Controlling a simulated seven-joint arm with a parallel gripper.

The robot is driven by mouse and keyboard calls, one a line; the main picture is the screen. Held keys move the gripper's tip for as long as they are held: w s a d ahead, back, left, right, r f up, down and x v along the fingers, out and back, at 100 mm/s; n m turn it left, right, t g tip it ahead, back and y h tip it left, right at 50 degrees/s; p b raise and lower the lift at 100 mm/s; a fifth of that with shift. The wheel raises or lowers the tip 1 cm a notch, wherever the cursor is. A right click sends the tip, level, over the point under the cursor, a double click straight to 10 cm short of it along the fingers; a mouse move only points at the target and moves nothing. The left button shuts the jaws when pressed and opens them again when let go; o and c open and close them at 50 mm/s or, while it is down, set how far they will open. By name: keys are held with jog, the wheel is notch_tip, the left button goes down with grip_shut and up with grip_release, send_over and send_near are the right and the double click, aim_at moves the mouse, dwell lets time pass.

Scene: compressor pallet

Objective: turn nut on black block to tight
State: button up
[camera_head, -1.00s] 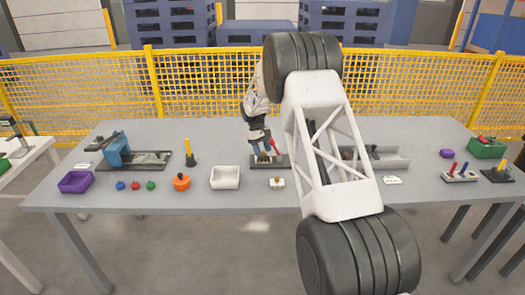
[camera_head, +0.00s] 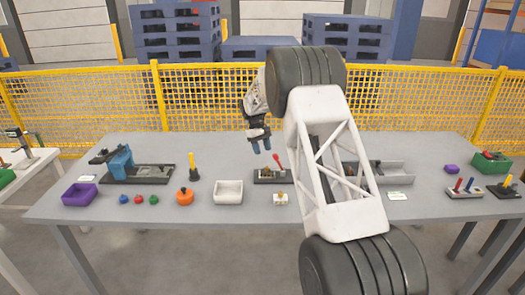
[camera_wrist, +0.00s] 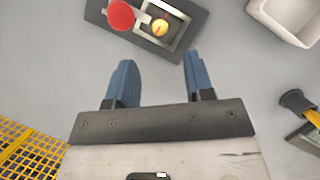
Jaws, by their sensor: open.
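A dark rectangular block (camera_head: 266,177) lies near the middle of the table, with a red-knobbed lever (camera_head: 279,161) standing on it. In the wrist view the dark block (camera_wrist: 193,28) is at the top, with a round brass-yellow piece (camera_wrist: 160,27), possibly the nut, in its light recess and the red knob (camera_wrist: 121,14) to its left. My gripper (camera_head: 261,147) is above and behind the block, apart from it. In the wrist view its blue fingers (camera_wrist: 157,78) are spread with nothing between them. How tight the nut is cannot be told.
A white tray (camera_head: 228,186) stands left of the block, and a small pale block with a brass top (camera_head: 280,199) in front. A yellow-handled black piece (camera_head: 194,172) stands further left. A grey fixture (camera_head: 392,177) is to the right, partly behind my arm. Yellow mesh fencing (camera_head: 100,98) runs behind.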

jog(key=n+t, duration=0.8)
jog(key=n, duration=1.4)
send_near(267, 168)
jog(key=shift+w+d+f, duration=0.1)
jog(key=shift+w+f, duration=0.2)
jog(key=shift+w, duration=0.2)
jog(key=shift+w+f+g, duration=0.1)
jog(key=shift+f+g, duration=0.05)
jog(key=shift+g, duration=0.25)
jog(key=shift+x, duration=3.8)
grip_shut()
